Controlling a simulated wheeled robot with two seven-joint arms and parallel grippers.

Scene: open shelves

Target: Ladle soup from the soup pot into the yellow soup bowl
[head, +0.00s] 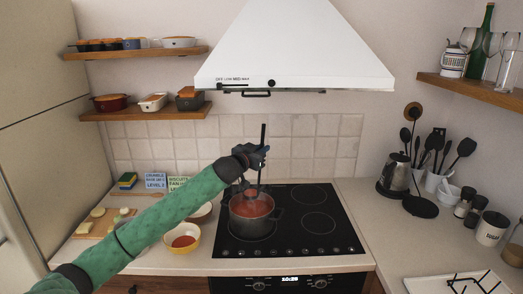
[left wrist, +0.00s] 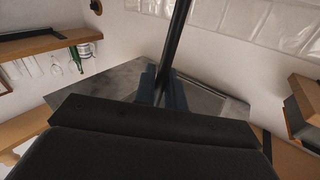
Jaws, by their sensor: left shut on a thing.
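The soup pot (head: 266,225) stands on the left front part of the black cooktop and holds red soup. The yellow soup bowl (head: 181,249) stands on the counter left of the cooktop, with some red soup in it. My left gripper (head: 258,155) is above the pot, shut on the black handle of the ladle (head: 263,134). The ladle is nearly upright and its lower end reaches down to the soup; its scoop is hard to make out. In the left wrist view the handle (left wrist: 178,42) rises between the fingers (left wrist: 163,88). My right gripper is not in view.
Another bowl (head: 203,213) stands behind the yellow one, partly hidden by my arm. A cutting board (head: 88,229) with food pieces lies at the left. The range hood (head: 296,50) hangs above the cooktop. A kettle (head: 396,173) stands at the right. The cooktop's right side is clear.

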